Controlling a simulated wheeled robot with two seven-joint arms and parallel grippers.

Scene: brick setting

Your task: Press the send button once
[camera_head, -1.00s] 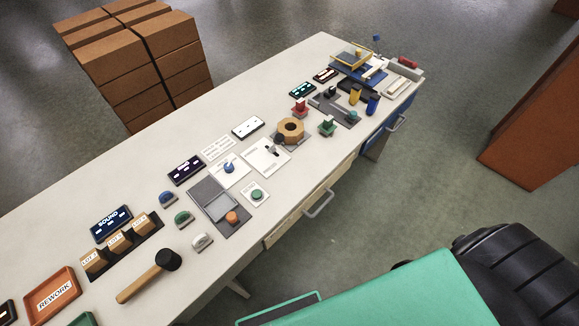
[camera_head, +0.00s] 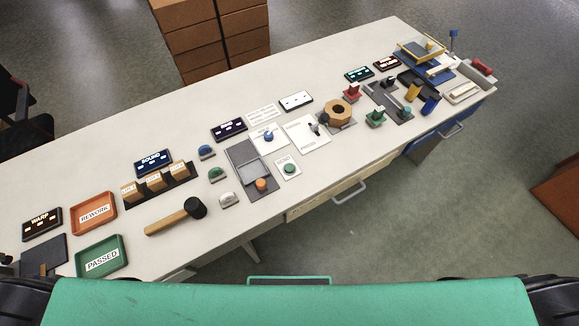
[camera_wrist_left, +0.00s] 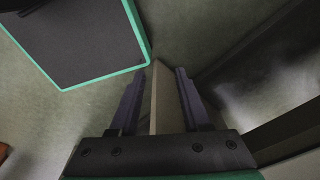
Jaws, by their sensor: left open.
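A green round button (camera_head: 289,168) sits on a small white plate near the front edge of the bench (camera_head: 330,70) in the head view. The plate's lettering is too small to read, so I cannot confirm it is the send button. An orange button (camera_head: 261,184) sits to its left on a grey hinged-looking panel. A dark display (camera_head: 229,130) stands behind, its word unclear. My left gripper (camera_wrist_left: 163,72) is open, with no object gripped, seen only in the left wrist view over the floor, away from the buttons. My right gripper is out of view.
A wooden mallet (camera_head: 176,216), orange REWORK tray (camera_head: 78,226) and green PASSED tray (camera_head: 78,262) lie at left. Drawer handles (camera_head: 350,192) protrude in front. Brown boxes (camera_head: 210,40) stand behind.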

